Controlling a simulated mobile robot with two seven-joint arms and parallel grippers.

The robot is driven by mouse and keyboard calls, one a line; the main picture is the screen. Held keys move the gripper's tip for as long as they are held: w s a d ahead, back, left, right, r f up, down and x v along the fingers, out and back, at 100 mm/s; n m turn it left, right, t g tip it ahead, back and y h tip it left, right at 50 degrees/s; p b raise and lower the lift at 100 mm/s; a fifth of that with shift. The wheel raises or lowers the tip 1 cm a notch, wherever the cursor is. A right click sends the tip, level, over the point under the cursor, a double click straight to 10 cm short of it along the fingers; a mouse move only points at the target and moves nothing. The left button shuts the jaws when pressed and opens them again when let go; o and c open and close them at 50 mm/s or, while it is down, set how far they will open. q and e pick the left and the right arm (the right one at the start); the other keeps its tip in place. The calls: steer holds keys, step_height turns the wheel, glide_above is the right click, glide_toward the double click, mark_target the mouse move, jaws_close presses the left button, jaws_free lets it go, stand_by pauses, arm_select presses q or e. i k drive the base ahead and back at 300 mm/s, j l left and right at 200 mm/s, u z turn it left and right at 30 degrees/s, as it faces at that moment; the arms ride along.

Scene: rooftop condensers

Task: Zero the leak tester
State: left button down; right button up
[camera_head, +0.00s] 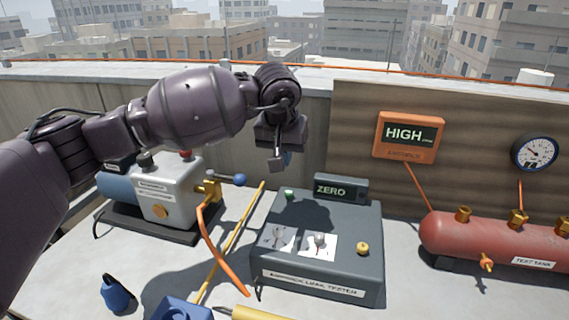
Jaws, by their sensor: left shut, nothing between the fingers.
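The leak tester (345,272) is a dark grey box on the bench, with a label on its front. Its raised display (341,188) reads ZERO. A green button (289,195) sits at the back left of its top, and a yellow knob (363,248) at the right. Two picture cards (318,245) lie on its top between them. My left gripper (278,163) is shut and empty, pointing down. In the picture it is just above the green button, with a gap between them. My right gripper is out of view.
A pump (166,195) with an orange hose stands at the left. A red test tank (470,235) with a gauge (535,152) stands at the right. An orange meter (409,136) on the back panel reads HIGH. A yellow rod and blue items lie in front.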

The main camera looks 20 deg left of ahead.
mark_target(362, 248)
steer(key=k, duration=1)
